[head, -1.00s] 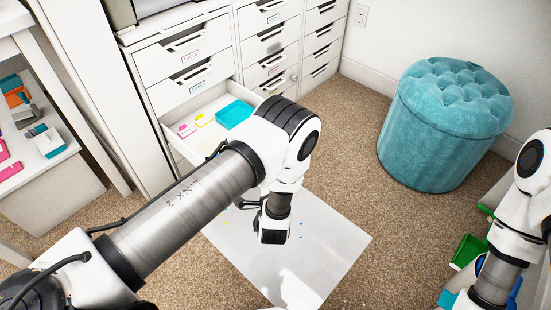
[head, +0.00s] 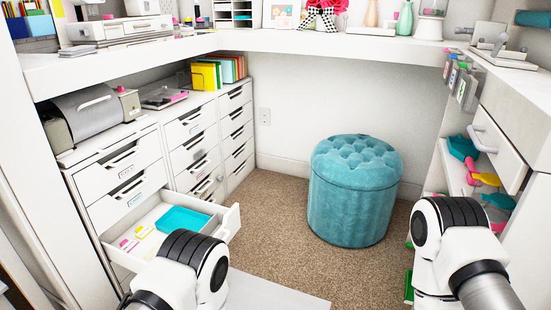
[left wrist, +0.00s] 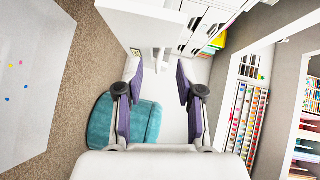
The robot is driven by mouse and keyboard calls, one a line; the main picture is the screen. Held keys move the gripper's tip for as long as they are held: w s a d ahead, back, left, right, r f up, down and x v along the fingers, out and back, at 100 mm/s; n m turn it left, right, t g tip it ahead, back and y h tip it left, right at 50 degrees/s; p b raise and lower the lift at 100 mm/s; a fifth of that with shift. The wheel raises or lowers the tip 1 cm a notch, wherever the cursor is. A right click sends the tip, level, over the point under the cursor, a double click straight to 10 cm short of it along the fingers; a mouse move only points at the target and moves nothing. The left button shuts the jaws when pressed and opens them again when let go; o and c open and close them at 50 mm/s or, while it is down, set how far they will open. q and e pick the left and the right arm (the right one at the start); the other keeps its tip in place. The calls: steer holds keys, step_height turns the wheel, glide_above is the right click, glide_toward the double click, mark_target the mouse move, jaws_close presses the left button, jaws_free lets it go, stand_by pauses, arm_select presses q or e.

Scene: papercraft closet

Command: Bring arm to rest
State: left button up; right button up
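My left arm (head: 190,268) comes in at the lower left of the head view, in front of the open drawer, with its gripper out of sight there. In the left wrist view, my left gripper (left wrist: 159,75) is open, its two fingers well apart, with nothing held between them. My right arm (head: 452,245) shows at the lower right of the head view. Its gripper is not in view.
An open drawer (head: 232,222) with a teal tray (head: 184,219) and small colored items juts from the white drawer units. A teal tufted ottoman (head: 352,200) stands on the carpet. White desktops (head: 300,45) run above, with hanging tools at right. A white sheet (head: 270,293) lies on the floor.

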arm_select(q)
steer(key=a+r+g+p, duration=0.1)
steer(key=a+r+p, duration=0.2)
steer(key=r+p, duration=0.45)
steer(key=a+r+p, duration=0.2)
steer(key=r+p, duration=0.5)
steer(key=r, duration=0.2)
steer(key=s+a+r+n+g+h+p, duration=0.15)
steer(key=s+a+r+g+p, duration=0.35)
steer(key=r+p, duration=0.55)
steer(key=s+d+n+g+h+p, duration=0.2)
steer(key=s+d+n+g+p, duration=0.1)
steer(key=s, duration=1)
steer(key=s+d+n+g+h+p, duration=0.3)
steer(key=s+n+g+p, duration=0.2)
steer(key=s, duration=0.9)
steer(key=n+g, duration=0.1)
steer(key=n, duration=0.2)
steer(key=shift+d+r+p, duration=0.2)
steer(key=shift+r+p, duration=0.2)
